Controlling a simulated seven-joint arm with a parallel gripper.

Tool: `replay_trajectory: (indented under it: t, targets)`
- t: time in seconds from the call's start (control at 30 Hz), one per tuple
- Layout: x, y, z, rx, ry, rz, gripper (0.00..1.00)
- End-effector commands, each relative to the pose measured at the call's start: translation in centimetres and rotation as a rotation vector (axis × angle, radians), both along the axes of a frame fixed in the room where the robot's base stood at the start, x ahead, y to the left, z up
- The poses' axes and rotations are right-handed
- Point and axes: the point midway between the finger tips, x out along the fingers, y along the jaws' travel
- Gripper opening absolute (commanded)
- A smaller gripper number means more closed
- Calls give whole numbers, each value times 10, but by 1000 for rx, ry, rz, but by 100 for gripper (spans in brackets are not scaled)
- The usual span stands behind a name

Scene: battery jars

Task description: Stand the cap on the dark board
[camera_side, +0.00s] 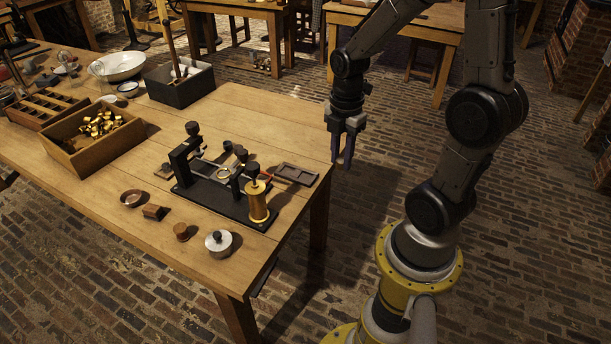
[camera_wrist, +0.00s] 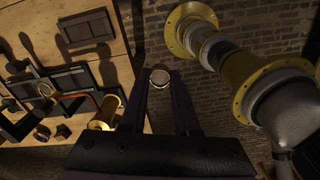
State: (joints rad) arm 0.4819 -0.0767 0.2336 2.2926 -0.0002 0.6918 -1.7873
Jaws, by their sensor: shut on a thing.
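My gripper (camera_side: 344,162) hangs fingers-down past the table's right edge, above the brick floor. In the wrist view my gripper (camera_wrist: 160,82) is shut on a small round thing with a pale face and a brass-coloured rim, which I take to be the cap (camera_wrist: 159,77). The cap sits between the fingertips; in the side view I cannot make it out. The dark board (camera_side: 217,199) lies on the table near its right end, left of my gripper and apart from it. It bears a brass cylinder (camera_side: 258,206), black posts and a ring.
A small grey tray (camera_side: 296,174) lies by the table edge, between board and gripper. A lidded silver pot (camera_side: 218,242) and small wooden pieces (camera_side: 153,212) stand in front of the board. A wooden box of brass parts (camera_side: 95,143) and a dark box (camera_side: 182,88) stand farther left.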

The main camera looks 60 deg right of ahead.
Motion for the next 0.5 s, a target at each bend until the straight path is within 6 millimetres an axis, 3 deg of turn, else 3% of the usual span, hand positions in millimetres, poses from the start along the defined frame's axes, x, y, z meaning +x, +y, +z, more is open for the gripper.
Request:
replay_trajectory:
  t: [0.17,0.5]
  targets:
    - [20,-10,-14,2,4,0,0]
    - [82,-42,-44,1,2,0,0]
